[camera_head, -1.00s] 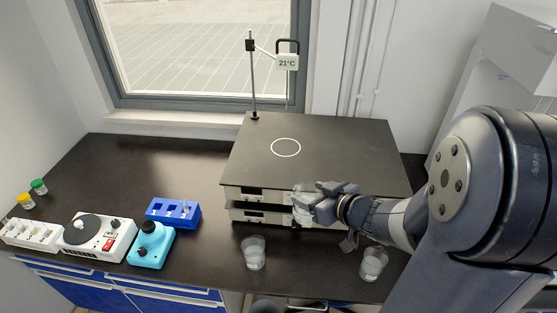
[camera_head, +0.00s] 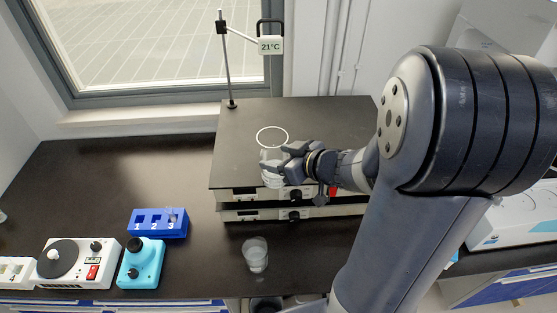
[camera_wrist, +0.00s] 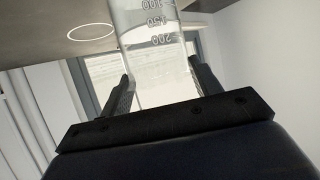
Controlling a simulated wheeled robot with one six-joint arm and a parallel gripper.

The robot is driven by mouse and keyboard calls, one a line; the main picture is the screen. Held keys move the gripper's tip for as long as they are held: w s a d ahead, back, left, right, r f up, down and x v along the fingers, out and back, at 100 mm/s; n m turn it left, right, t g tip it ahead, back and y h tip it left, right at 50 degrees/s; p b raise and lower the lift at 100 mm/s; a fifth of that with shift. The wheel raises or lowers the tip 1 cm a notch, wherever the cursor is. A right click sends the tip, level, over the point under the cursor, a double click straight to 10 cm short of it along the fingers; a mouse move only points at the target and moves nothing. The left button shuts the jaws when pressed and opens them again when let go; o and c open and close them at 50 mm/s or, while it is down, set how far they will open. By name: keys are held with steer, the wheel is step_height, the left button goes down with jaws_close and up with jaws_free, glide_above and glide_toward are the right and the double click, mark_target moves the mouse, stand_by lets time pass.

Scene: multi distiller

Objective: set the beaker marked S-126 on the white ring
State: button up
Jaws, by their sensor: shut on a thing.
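My gripper (camera_head: 276,168) is shut on a clear glass beaker (camera_head: 270,178) at the front edge of the black-topped hot plate (camera_head: 235,150). In the wrist view the beaker (camera_wrist: 150,40) stands between my two fingers (camera_wrist: 160,92), with volume marks on its wall; no S-126 mark can be read. The white ring (camera_head: 272,128) lies on the plate's dark top, just behind the held beaker, and also shows in the wrist view (camera_wrist: 91,32). Whether the beaker touches the plate cannot be told.
Another beaker (camera_head: 255,256) stands on the bench in front of the plate. A rod stand (camera_head: 227,65) with a 21°C display (camera_head: 270,45) rises at the plate's back left. A blue rack (camera_head: 158,224), a teal device (camera_head: 141,262) and a white stirrer (camera_head: 76,262) stand at left.

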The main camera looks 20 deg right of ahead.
steer(key=w+d, duration=0.2)
steer(key=w, duration=0.8)
steer(key=w+d+f, duration=0.1)
steer(key=w+d, duration=0.1)
steer(key=w, duration=0.9)
steer(key=shift+w+d+f, duration=0.15)
steer(key=shift+f, duration=0.1)
steer(key=shift+f, duration=1.1)
stand_by(0.6)
steer(key=o, duration=1.6)
steer(key=shift+c, duration=0.2)
steer(key=b+v, duration=0.1)
steer(key=v, duration=1)
steer(key=shift+b, duration=0.4)
steer(key=shift+w+f, duration=0.1)
